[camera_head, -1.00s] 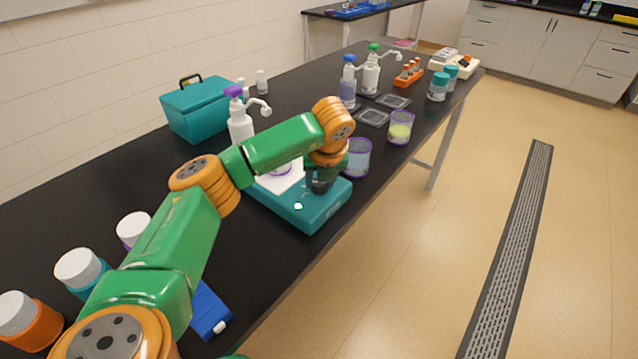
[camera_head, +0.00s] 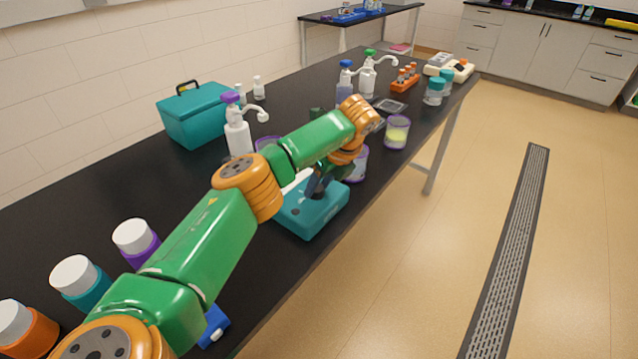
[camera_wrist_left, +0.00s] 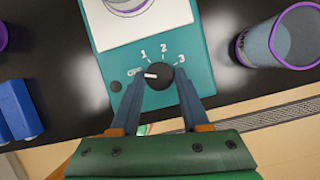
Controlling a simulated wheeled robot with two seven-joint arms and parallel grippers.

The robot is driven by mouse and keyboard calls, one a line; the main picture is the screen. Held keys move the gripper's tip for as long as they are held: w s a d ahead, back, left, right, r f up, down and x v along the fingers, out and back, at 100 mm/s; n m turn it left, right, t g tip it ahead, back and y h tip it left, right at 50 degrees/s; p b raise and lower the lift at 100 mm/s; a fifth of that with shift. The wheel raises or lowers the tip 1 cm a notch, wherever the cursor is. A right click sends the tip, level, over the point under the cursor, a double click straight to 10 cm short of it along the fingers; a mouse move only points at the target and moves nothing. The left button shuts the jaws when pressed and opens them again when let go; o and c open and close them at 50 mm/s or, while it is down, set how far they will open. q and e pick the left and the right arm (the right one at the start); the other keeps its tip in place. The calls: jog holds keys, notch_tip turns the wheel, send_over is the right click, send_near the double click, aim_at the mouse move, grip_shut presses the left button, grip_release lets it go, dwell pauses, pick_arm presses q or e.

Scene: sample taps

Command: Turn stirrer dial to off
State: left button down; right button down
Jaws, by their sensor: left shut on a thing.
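The teal stirrer (camera_head: 312,218) stands at the front edge of the black bench and also shows in the left wrist view (camera_wrist_left: 196,62). Its black dial (camera_wrist_left: 160,75) has a white pointer mark aimed left at the OFF label, away from 1, 2 and 3. A small round lamp (camera_wrist_left: 116,86) left of the dial is dark. My left gripper (camera_head: 316,188) is down at the stirrer's front; in the wrist view its fingers (camera_wrist_left: 158,92) are shut on the dial from both sides. My right gripper is not in view.
A purple-rimmed beaker (camera_wrist_left: 284,42) stands right beside the stirrer, close to the gripper. A purple-capped wash bottle (camera_head: 238,135) and a teal box (camera_head: 195,115) stand behind. A blue object (camera_wrist_left: 18,108) lies left of the stirrer.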

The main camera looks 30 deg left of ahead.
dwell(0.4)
pick_arm(q)
jog(key=shift+c, duration=1.9)
grip_release()
jog(key=shift+a, duration=0.1)
jog(key=b+v, duration=0.1)
jog(key=v, duration=0.6)
jog(key=shift+w, duration=0.1)
